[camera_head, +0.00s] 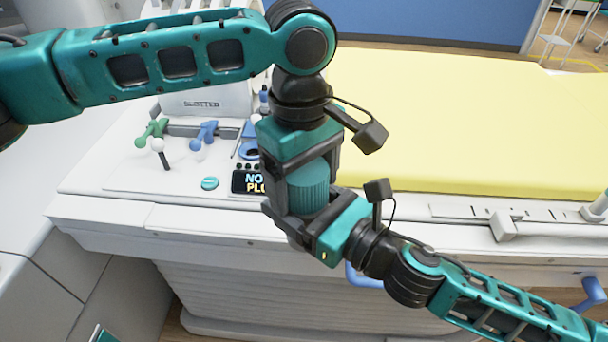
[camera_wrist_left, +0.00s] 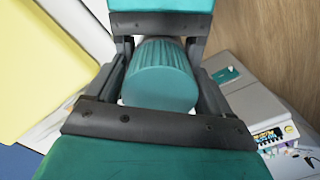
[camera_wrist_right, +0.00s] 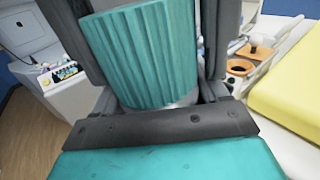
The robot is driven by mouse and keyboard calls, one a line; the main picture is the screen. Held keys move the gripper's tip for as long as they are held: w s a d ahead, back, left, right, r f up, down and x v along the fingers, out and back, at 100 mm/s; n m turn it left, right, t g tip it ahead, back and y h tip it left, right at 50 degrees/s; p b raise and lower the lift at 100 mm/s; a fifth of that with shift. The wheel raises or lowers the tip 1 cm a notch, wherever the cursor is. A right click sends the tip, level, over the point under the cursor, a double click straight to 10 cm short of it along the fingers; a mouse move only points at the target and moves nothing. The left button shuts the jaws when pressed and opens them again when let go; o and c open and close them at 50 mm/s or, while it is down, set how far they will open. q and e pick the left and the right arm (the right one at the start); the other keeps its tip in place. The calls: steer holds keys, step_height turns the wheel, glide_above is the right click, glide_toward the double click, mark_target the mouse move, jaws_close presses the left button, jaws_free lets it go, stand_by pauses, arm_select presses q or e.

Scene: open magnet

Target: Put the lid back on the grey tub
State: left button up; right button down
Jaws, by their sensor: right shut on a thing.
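The teal ribbed lid (camera_head: 308,187) sits at the mouth of the grey tub, between my two grippers. I cannot tell whether it is fully seated. The tub (camera_wrist_right: 182,101) shows as a narrow grey band under the lid in the right wrist view; most of it is hidden. My right gripper (camera_head: 310,225) comes from below right and is shut on the tub. My left gripper (camera_head: 302,172) comes from above, its open fingers either side of the lid. The left wrist view shows the lid's smooth top (camera_wrist_left: 158,88), with a slight gap beside it.
Below the grippers is a white console (camera_head: 120,180) with green and blue levers and a dark display (camera_head: 249,183). A yellow padded table (camera_head: 450,120) extends to the right. A white rail with fittings (camera_head: 500,225) runs along its front edge.

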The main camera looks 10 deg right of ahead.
mark_target(304, 168)
arm_select(q)
steer(key=c, duration=0.9)
steer(key=shift+m, duration=1.7)
steer(key=o, duration=1.2)
steer(key=shift+c, duration=0.2)
steer(key=shift+r, duration=2.3)
steer(key=shift+a, duration=0.1)
